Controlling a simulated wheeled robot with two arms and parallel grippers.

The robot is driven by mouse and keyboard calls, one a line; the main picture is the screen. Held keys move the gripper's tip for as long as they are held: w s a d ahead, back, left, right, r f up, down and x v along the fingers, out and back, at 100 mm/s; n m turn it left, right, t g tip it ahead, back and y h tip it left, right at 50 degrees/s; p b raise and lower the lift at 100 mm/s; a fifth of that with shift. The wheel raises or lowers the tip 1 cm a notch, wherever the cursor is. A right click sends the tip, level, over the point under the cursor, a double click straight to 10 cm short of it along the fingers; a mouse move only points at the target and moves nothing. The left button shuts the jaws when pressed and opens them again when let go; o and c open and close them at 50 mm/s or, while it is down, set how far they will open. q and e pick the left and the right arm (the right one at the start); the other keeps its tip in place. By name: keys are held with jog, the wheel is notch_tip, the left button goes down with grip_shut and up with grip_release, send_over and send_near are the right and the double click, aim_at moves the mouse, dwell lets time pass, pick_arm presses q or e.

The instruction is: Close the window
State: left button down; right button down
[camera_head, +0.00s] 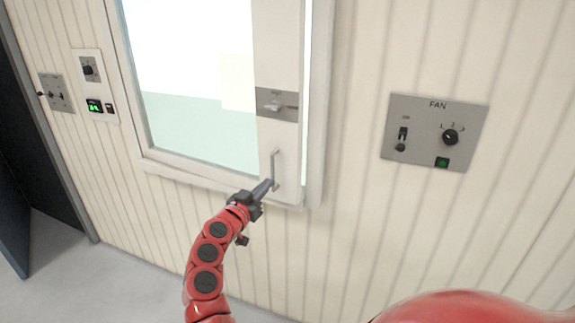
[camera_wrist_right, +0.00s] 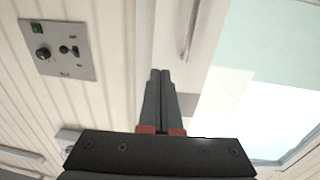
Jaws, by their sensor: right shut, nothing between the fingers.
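The window (camera_head: 195,85) is a pale-framed pane in the wall. Its right stile carries a grey latch plate (camera_head: 277,104) and a vertical bar handle (camera_head: 274,170) below it. A narrow bright strip shows between this stile and the frame on the right. My right gripper (camera_head: 268,186) is shut and empty, its tips at the lower end of the handle. In the right wrist view the closed fingers (camera_wrist_right: 160,72) point toward the stile, beside the handle (camera_wrist_right: 188,38); whether they touch it I cannot tell. My left gripper is not in view.
A grey FAN panel (camera_head: 434,131) with switch and knob is on the wall right of the window. Smaller control panels (camera_head: 96,86) are on the left. A dark doorway (camera_head: 25,150) is at far left. The pale floor (camera_head: 120,285) below looks clear.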

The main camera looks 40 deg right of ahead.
aim_at(292, 158)
jog(key=p+x, duration=0.1)
jog(key=x, duration=0.5)
jog(key=p+x, duration=0.2)
jog(key=x, duration=0.4)
jog(key=shift+w+d+r, duration=0.2)
jog(key=shift+d+r, duration=0.05)
jog(key=shift+w+d+f, duration=0.2)
jog(key=shift+d+f, duration=0.05)
jog(key=shift+d, duration=0.35)
